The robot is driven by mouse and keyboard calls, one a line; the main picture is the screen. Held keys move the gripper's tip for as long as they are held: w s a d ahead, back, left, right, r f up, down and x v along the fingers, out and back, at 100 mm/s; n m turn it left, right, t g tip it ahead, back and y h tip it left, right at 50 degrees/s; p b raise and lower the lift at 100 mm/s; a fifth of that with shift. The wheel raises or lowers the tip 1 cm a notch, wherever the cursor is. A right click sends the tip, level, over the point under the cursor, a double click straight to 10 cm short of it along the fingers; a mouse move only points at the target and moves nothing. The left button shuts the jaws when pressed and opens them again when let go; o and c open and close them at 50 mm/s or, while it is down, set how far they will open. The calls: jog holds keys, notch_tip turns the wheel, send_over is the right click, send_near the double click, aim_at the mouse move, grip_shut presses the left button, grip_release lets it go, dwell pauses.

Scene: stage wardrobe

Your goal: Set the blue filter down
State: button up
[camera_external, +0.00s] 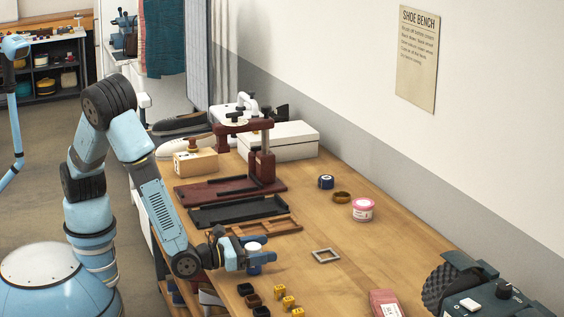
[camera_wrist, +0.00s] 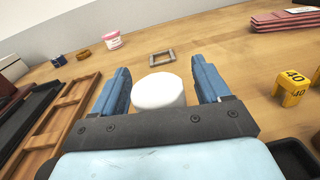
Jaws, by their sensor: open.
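My gripper (camera_external: 261,249) is low over the front of the bench, its two blue fingers apart. A small dark blue round tin (camera_external: 326,182) stands farther back, also in the wrist view (camera_wrist: 58,60). I cannot tell which one is the filter.
A grey square frame (camera_external: 325,255) lies flat to the right. A wooden tray (camera_external: 283,224) and black tray (camera_external: 240,210) lie behind. A pink tub (camera_external: 362,210) and brown ring (camera_external: 341,197) are back right.

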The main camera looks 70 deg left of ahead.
jog(key=s, duration=0.8)
jog(key=s+a, duration=0.1)
jog(key=s, duration=0.3)
jog(key=w+a+r+n+g+y, duration=0.35)
jog(key=a+n, duration=0.25)
jog(key=a, duration=0.5)
jog(key=w+a+r+n+g+y, duration=0.25)
jog(key=a+r+n+g, duration=0.2)
jog(key=a+n, duration=0.4)
jog(key=w+a+r+n+g+y, duration=0.25)
jog(key=a+r+n+y, duration=0.2)
jog(key=a, duration=0.85)
jog(key=s+a+r+n+g+h, duration=0.45)
jog(key=s+a+n, duration=0.35)
jog(key=a, duration=0.4)
jog(key=s+a+r+n+t+h, duration=0.2)
jog(key=s+r+n+h, duration=0.2)
jog(key=s+r+n, duration=0.3)
jog(key=shift+s+a+r+n+t+h, duration=0.25)
jog(key=shift+a+r+n+t+h, duration=0.15)
jog(key=shift+n, duration=1.4)
